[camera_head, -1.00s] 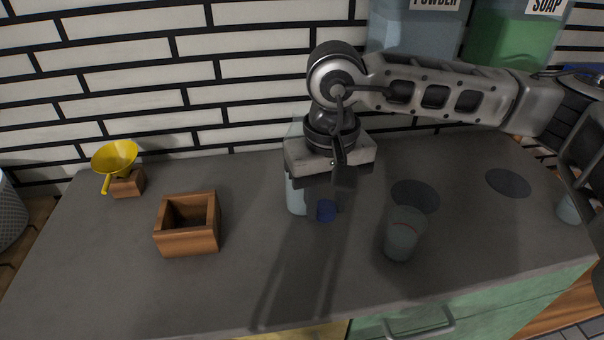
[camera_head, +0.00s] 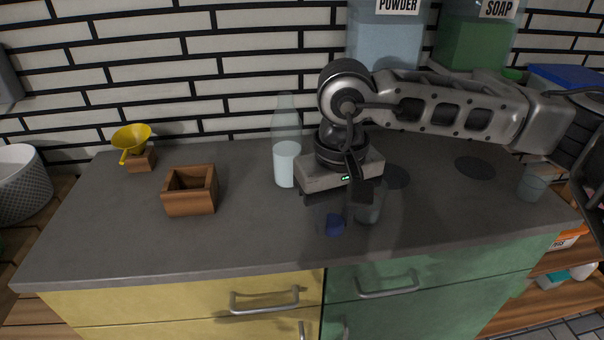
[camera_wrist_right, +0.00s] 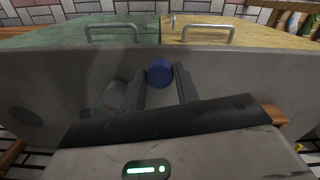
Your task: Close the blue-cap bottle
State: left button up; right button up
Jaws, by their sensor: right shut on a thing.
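The bottle (camera_head: 287,164) is clear, with pale liquid in its lower part. It stands upright on the counter, left of my right gripper, and no cap shows on its neck. The blue cap (camera_head: 334,225) is between the fingertips of my right gripper (camera_head: 338,222), which points down near the counter's front. The wrist view shows the blue cap (camera_wrist_right: 159,72) at the ends of the two fingers (camera_wrist_right: 162,80), which are shut on it. How high the cap is above the counter is hard to tell. My left gripper is not in view.
A clear glass (camera_head: 369,208) stands just behind and right of the gripper. A wooden box (camera_head: 190,193) and a yellow funnel (camera_head: 131,138) on a wooden block are at left. Another glass (camera_head: 531,187) is at far right. The counter (camera_head: 240,235) is clear in front.

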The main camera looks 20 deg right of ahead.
aim_at(286, 123)
jog(key=u, duration=1.25)
jog(key=k, duration=0.85)
jog(key=z, duration=1.35)
jog(key=i, duration=0.5)
